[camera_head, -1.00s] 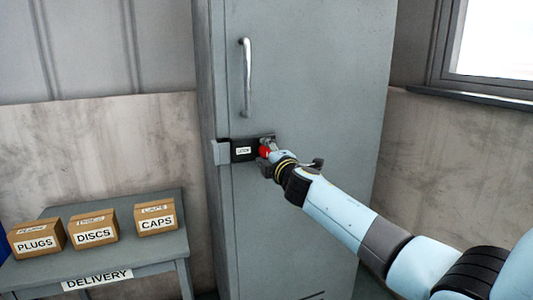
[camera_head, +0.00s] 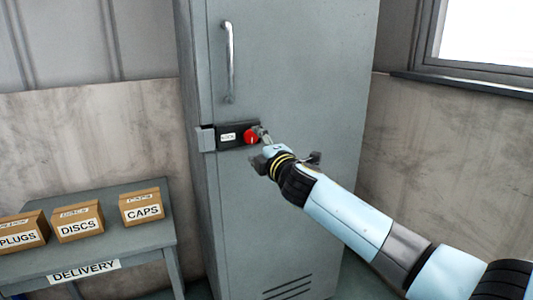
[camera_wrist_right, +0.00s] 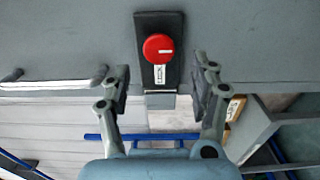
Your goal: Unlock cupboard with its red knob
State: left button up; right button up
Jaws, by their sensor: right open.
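The grey cupboard (camera_head: 285,65) stands upright with its door shut. Its round red knob (camera_head: 251,137) sits on a black lock plate (camera_head: 233,135) with a white label, below the handle. In the right wrist view the knob (camera_wrist_right: 158,47) shows fully, with a white mark pointing to the picture's right. My right gripper (camera_head: 264,141) is just right of the knob in the head view. In the wrist view its open fingers (camera_wrist_right: 160,80) stand either side of the plate's line, apart from the knob, with nothing between them. My left gripper is not in view.
A long metal handle (camera_head: 229,62) stands out from the door above the lock. A grey delivery table (camera_head: 112,250) with boxes of plugs (camera_head: 22,234), discs (camera_head: 78,222) and caps (camera_head: 142,207) stands at the left. A window (camera_head: 485,40) is at the upper right.

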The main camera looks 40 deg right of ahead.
jog(key=v, duration=0.6)
jog(key=shift+s, duration=0.15)
jog(key=shift+a, duration=0.1)
